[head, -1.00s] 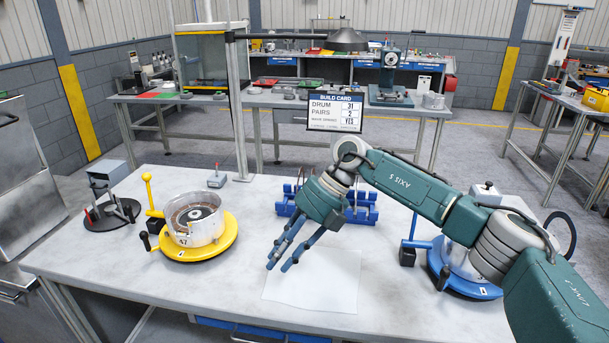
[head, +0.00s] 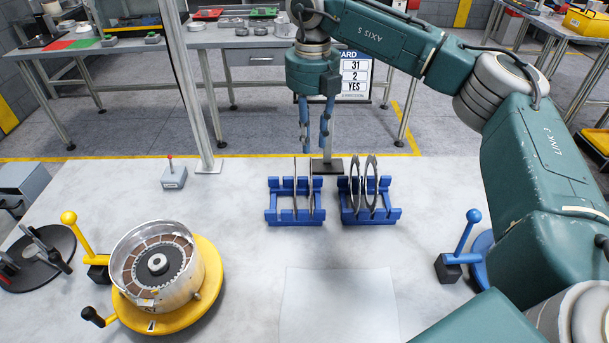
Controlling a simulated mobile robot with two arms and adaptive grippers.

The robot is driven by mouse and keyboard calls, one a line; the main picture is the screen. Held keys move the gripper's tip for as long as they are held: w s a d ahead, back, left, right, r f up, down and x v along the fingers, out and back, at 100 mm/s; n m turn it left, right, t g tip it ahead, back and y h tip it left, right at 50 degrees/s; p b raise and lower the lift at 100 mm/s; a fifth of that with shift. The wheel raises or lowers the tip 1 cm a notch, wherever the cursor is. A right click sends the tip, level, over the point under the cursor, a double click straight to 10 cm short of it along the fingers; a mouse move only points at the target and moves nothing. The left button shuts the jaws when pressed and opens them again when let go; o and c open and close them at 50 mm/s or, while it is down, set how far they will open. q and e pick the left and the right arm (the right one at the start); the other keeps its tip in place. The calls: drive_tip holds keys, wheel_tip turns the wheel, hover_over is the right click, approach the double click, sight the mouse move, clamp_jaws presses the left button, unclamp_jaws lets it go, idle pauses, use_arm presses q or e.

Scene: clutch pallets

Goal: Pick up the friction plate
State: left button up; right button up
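Two blue racks stand on the table, a left rack (head: 308,217) and a right rack (head: 384,217). Thin upright plates (head: 371,183) stand in the right rack, and thin plates (head: 295,185) show nearly edge-on in the left rack. I cannot tell by surface which is a friction plate. My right gripper (head: 315,148) points down with its two blue fingers apart and nothing between them. Its fingertips show just above the left rack's right side; their exact depth is unclear. A silver drum (head: 190,285) with brown-segmented plate inside sits on a yellow turntable (head: 212,262). My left gripper is out of view.
A white sheet (head: 340,305) lies in front of the racks. A build card (head: 356,78) stands behind my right gripper. A small box with a red lever (head: 174,176) stands at back left. A yellow lever (head: 70,218) and a blue lever (head: 472,218) rise at the sides.

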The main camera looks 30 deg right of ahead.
wheel_tip(320, 180, down, 8)
drive_tip(key=p, duration=0.3)
drive_tip(key=shift+d+f, duration=0.1)
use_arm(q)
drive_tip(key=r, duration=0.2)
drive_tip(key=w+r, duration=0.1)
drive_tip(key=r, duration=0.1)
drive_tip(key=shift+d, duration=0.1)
use_arm(e)
drive_tip(key=shift+f, duration=0.4)
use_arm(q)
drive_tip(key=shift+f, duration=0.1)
use_arm(e)
drive_tip(key=shift+c, duration=0.5)
clamp_jaws()
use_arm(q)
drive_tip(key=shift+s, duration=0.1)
